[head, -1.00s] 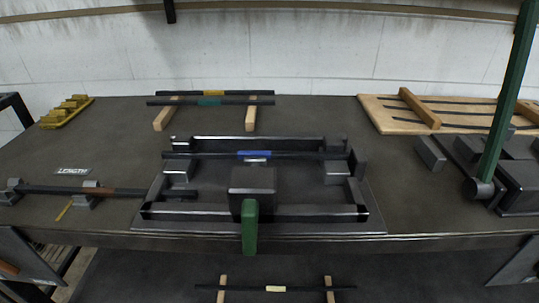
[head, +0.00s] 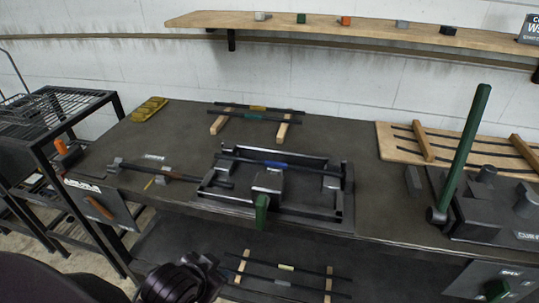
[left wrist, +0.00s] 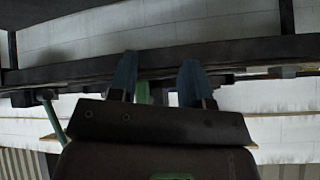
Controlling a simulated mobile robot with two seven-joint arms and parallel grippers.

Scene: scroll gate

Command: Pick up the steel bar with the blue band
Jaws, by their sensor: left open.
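The steel bar with the blue band (head: 275,165) lies across the dark fixture (head: 310,214) in the middle of the bench in the head view. The bar rests near the fixture's back, behind a central block with a green handle (head: 262,210). My left gripper (left wrist: 158,78) is open in the left wrist view, with two blue fingers apart and nothing visible between them. In the head view my left arm's end is low at the lower left, in front of the bench and well apart from the bar. My right gripper is not in view.
Bars with yellow and green bands lie on wooden rests (head: 284,130) behind the fixture. A tall green lever (head: 464,150) stands to the right. A bar on small supports (head: 160,173) lies to the left. More bars lie on the lower shelf (head: 205,236).

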